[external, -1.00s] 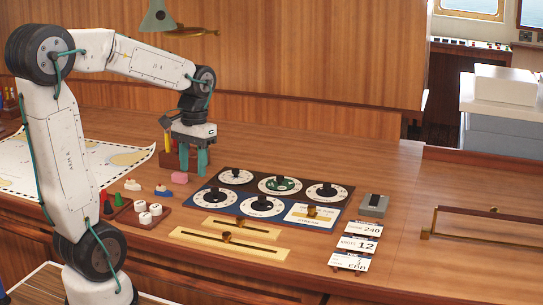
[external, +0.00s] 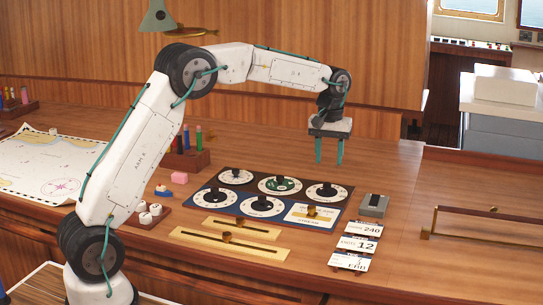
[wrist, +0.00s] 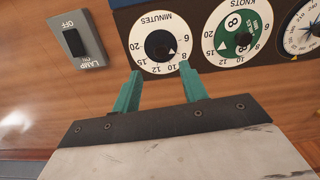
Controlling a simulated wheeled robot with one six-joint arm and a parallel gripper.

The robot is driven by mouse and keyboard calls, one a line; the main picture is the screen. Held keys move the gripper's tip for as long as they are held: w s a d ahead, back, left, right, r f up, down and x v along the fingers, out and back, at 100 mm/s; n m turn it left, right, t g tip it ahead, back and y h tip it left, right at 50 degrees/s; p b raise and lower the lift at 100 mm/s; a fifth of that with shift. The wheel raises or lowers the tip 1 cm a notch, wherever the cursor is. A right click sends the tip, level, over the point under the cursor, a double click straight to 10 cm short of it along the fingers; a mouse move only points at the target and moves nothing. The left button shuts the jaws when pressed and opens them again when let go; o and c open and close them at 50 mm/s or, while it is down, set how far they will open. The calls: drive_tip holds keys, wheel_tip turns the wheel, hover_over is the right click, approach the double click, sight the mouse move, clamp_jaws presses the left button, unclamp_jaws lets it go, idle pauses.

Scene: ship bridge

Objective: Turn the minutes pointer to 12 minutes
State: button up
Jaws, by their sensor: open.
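The minutes dial (wrist: 143,34) shows in the wrist view as a white face with an upside-down MINUTES label and a dark centre knob (wrist: 158,43). In the external view this dial (external: 314,195) is at the back right of the dial panel. My gripper (external: 329,163) is open and empty, pointing down above and slightly behind it. In the wrist view the fingertips (wrist: 160,70) flank the dial's lower edge, apart from the knob.
The knots dial (wrist: 211,30) is beside the minutes dial, with several other dials on the panel. A lamp switch (external: 373,204) stands to the right. Brass sliders (external: 240,227) and cards (external: 358,245) lie in front.

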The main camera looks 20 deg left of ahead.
sight(327, 184)
wheel_tip(327, 184, down, 7)
drive_tip(key=shift+f, duration=0.1)
clamp_jaws()
idle(0.3)
